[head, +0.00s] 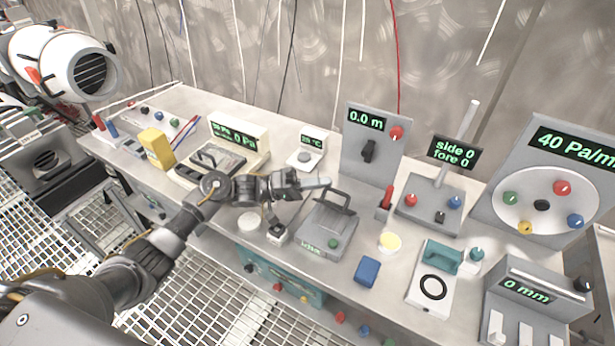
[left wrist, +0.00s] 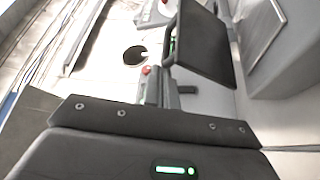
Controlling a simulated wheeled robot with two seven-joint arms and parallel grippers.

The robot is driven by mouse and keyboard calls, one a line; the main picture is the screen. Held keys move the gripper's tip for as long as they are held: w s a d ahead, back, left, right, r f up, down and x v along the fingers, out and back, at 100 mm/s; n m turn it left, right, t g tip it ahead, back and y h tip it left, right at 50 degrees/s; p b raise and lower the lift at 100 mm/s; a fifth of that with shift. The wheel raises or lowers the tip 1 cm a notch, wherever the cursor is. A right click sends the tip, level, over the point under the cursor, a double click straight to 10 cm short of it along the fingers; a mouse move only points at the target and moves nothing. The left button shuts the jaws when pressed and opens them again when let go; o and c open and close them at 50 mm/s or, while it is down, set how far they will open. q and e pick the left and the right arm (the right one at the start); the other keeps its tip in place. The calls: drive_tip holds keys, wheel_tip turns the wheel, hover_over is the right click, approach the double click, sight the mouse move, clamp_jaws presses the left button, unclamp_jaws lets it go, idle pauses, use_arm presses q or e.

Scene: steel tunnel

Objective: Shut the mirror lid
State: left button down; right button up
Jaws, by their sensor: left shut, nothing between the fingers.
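The grey box (head: 325,232) near the middle of the bench has a small green readout and a green knob. Its dark-framed lid, which I take for the mirror lid (head: 338,198), stands raised at an angle. My left gripper (head: 322,183) is shut and empty, its tip beside the upper left of this lid; I cannot tell whether they touch. In the left wrist view a dark tilted panel (left wrist: 206,45), probably the same lid, stands beyond my gripper's dark body. My right gripper is not in view.
A meter with a dark clamp-like frame (head: 218,158) lies to the left. A 0.0 m panel (head: 374,145) stands behind the box. A blue block (head: 367,270) and a yellow-topped disc (head: 389,242) sit to its right.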

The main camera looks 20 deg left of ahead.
sight(313, 199)
use_arm(q)
drive_tip(key=shift+s+p, duration=0.6)
drive_tip(key=shift+s, duration=0.05)
drive_tip(key=shift+s+a+f+p, duration=0.15)
drive_tip(key=shift+s+f+p, duration=0.15)
drive_tip(key=shift+s+p, duration=0.2)
drive_tip(key=shift+s+a+f+p, duration=0.15)
drive_tip(key=shift+s+f+p, duration=0.3)
drive_tip(key=shift+s+f, duration=0.1)
drive_tip(key=shift+s, duration=0.1)
drive_tip(key=shift+f, duration=0.1)
